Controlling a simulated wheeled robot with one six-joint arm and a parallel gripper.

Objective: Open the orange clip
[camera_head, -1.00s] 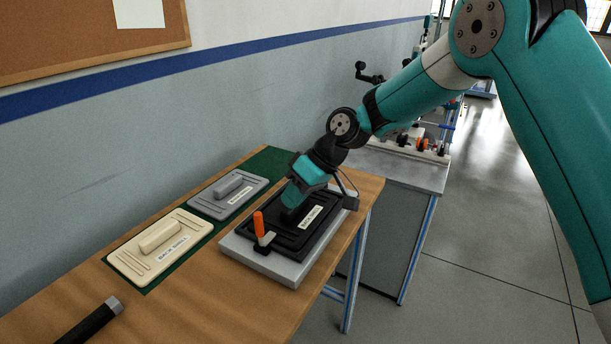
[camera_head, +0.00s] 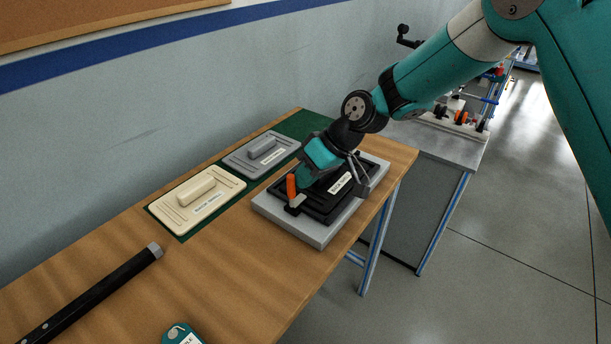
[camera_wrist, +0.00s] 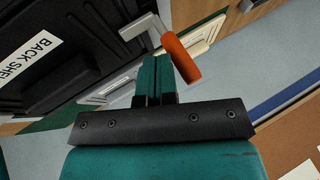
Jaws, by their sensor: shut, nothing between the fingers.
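The orange clip (camera_head: 291,187) stands upright at the near left corner of the black back shell (camera_head: 325,203), which lies on a grey fixture plate (camera_head: 318,239). In the wrist view the orange clip handle (camera_wrist: 181,58) is just right of the fingertips. My gripper (camera_head: 304,180) is shut and empty, close beside the clip on its right. In the wrist view my gripper fingers (camera_wrist: 154,72) are together. I cannot tell whether they touch the handle.
A cream shell (camera_head: 197,202) and a grey shell (camera_head: 261,155) lie on a green mat (camera_head: 307,125) left of the fixture. A black bar (camera_head: 95,294) and a teal tag (camera_head: 180,335) lie on the wooden table (camera_head: 240,278). The table's right edge is close to the fixture.

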